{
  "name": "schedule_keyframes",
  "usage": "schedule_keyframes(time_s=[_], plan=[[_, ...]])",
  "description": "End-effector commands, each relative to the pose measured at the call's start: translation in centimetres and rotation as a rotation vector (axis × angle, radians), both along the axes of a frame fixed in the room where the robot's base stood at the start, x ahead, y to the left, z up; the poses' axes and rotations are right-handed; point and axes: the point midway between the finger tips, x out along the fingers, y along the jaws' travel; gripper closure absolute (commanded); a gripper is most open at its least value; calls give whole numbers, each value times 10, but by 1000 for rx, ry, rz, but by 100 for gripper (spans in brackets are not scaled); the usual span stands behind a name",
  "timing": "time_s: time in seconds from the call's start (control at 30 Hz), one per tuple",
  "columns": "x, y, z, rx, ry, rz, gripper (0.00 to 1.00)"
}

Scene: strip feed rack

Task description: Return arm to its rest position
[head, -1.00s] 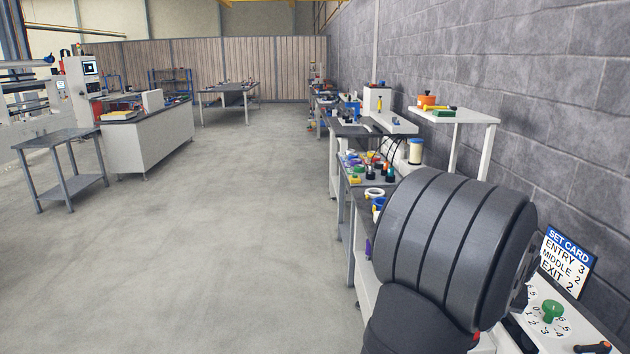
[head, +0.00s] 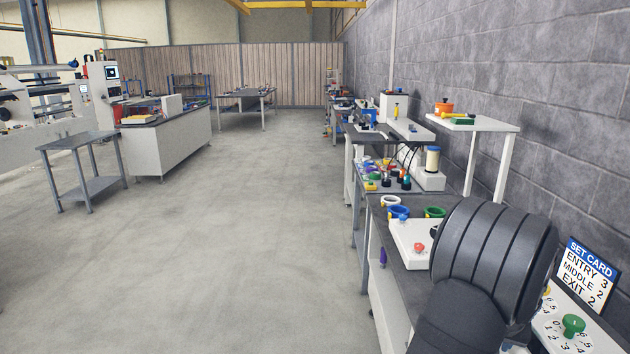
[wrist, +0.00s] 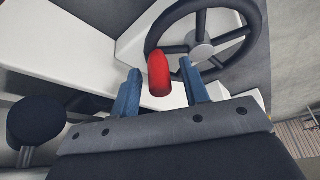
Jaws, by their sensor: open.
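My gripper (wrist: 161,80) shows in the wrist view with its two blue fingers spread apart. A red rounded grip (wrist: 159,75) stands between the fingers, with visible space on both sides. It is beside a black handwheel (wrist: 205,72); I cannot tell how the two are joined. In the head view my dark ribbed arm fills the lower right, and my gripper is hidden there.
The bench (head: 400,262) carries white, blue and green rings beside my arm. A SET CARD sign (head: 588,272) and a dial with a green knob (head: 573,325) are at the right, near the grey block wall (head: 560,120).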

Motion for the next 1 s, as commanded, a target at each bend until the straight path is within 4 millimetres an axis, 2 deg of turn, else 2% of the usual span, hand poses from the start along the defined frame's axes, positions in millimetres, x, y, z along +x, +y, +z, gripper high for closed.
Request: schedule_keyframes(time_s=[0.17, 0.37, 1.0], plan=[[-1, 0, 3, 0, 0, 0, 58], [-8, 3, 23, -2, -2, 0, 58], [-50, 25, 136, -3, -3, -1, 58]])
